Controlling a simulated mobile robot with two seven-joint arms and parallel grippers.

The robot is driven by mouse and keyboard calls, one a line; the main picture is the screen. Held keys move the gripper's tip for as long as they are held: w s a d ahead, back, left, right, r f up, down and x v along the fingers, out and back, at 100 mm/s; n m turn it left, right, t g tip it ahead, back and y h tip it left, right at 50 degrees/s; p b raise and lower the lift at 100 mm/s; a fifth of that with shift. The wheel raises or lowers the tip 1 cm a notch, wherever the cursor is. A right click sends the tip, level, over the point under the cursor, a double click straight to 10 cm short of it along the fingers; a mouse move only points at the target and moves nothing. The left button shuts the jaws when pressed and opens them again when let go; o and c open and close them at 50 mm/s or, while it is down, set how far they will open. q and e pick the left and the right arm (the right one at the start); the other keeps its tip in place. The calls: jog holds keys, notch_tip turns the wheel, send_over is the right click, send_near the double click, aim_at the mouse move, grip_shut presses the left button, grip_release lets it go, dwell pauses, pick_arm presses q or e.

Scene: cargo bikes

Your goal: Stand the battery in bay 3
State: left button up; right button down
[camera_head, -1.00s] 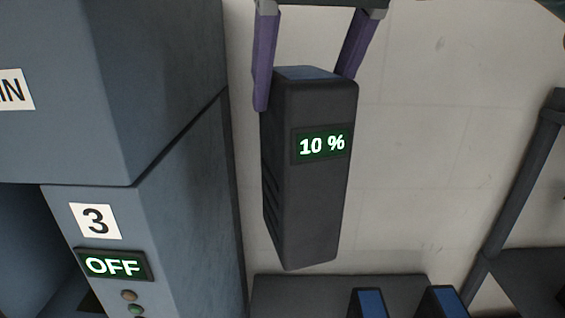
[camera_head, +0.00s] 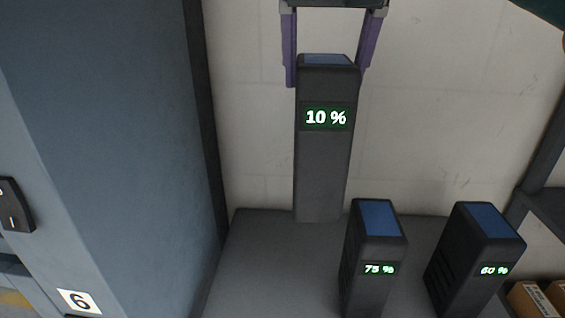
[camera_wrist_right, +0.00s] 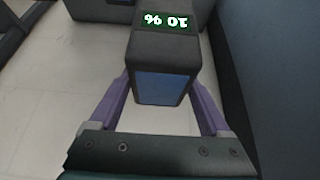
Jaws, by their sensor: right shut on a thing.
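A dark grey battery (camera_head: 324,165) with a blue top and a green "10 %" display hangs upright between the purple fingers of my right gripper (camera_head: 330,62) in the head view. The gripper is shut on its top end. The right wrist view shows the same battery (camera_wrist_right: 165,55) between the fingers (camera_wrist_right: 162,105), its display upside down. In the head view, the battery's lower end overlaps the back of a grey surface; I cannot tell whether it touches. Bay 3 is not in view now. My left gripper is not in view.
Two more batteries, "75 %" (camera_head: 377,245) and "60 %" (camera_head: 480,245), stand on the grey surface (camera_head: 270,265). A blue-grey cabinet (camera_head: 110,130) fills the left, with a "6" label (camera_head: 79,301) and a black switch (camera_head: 15,205). Cardboard boxes (camera_head: 535,300) lie at lower right.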

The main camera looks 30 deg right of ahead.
aim_at(317, 187)
jog(key=shift+w+d+f+b, duration=0.1)
jog(key=shift+f+b, duration=0.1)
jog(key=shift+f, duration=0.2)
jog(key=shift+d+f+b, duration=0.1)
jog(key=shift+f+b, duration=0.05)
jog(key=shift+f, duration=0.25)
notch_tip(317, 187, down, 15)
jog(key=shift+f+b, duration=0.2)
jog(key=shift+b, duration=0.75)
notch_tip(317, 187, down, 4)
jog(key=shift+r, duration=0.1)
jog(key=shift+b, duration=0.3)
grip_release()
jog(key=shift+f, duration=0.25)
